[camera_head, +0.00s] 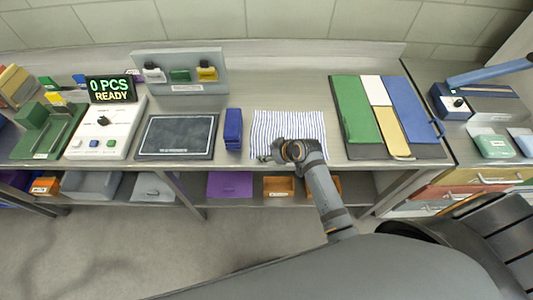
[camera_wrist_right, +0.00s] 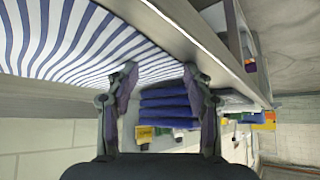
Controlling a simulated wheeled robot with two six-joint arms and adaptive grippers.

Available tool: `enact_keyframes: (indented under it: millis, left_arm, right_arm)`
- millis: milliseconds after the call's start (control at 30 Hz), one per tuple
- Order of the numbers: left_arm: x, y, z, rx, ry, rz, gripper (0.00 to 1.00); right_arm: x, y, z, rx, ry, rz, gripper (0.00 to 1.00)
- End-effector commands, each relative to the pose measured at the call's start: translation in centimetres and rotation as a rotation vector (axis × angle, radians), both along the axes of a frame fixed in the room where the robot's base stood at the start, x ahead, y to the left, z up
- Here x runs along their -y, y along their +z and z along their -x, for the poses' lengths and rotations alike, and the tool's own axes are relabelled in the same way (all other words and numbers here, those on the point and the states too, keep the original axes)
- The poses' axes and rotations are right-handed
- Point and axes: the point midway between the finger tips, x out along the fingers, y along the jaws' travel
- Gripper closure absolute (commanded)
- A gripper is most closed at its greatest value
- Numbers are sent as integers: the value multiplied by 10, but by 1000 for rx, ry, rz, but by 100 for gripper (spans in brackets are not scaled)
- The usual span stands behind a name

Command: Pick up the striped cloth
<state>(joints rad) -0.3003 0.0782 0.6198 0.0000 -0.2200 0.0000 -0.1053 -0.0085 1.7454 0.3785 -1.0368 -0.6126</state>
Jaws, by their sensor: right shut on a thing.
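The blue-and-white striped cloth (camera_head: 290,122) lies on the grey bench, right of the blue folded stack. My right gripper (camera_head: 264,158) is at the cloth's near edge, with its fingers pointing left, and its arm covers part of that edge. In the right wrist view the striped cloth (camera_wrist_right: 75,40) fills the upper left, and its edge runs between the fingers of my right gripper (camera_wrist_right: 163,74). The gripper is shut on the cloth. My left gripper is not in view.
The blue stack (camera_head: 233,130) stands close to the left of the cloth. A dark board (camera_head: 176,137) lies further left. A panel with green, white, tan and blue pieces (camera_head: 352,108) lies to the right. A grey rack (camera_head: 186,73) stands behind. Bins sit on the shelf below.

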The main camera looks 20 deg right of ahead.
Motion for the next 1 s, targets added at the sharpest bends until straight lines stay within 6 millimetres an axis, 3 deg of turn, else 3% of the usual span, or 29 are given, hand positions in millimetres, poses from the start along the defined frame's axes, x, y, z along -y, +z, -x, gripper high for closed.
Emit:
enact_keyframes:
  millis: [33, 267, 333, 433, 700, 767, 867, 1000]
  left_arm:
    - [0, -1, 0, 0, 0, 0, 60]
    - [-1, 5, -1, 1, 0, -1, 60]
    - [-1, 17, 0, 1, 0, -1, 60]
    - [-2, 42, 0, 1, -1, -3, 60]
    - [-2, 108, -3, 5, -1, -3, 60]
    - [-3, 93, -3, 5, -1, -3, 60]
    - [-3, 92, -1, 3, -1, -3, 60]
    - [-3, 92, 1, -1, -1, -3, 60]
  right_arm:
    - [3, -10, 5, -19, 2, 14, 67]
    - [4, -4, 5, -18, 2, 17, 67]
    - [4, 8, 5, -18, 2, 17, 73]
    - [3, 34, 4, -16, 2, 15, 100]
    - [2, 101, 3, -9, 1, 9, 100]
    - [2, 102, 2, -3, 2, 8, 100]
    - [1, 115, 2, -6, 2, 8, 100]
    - [1, 116, 2, -6, 1, 7, 100]
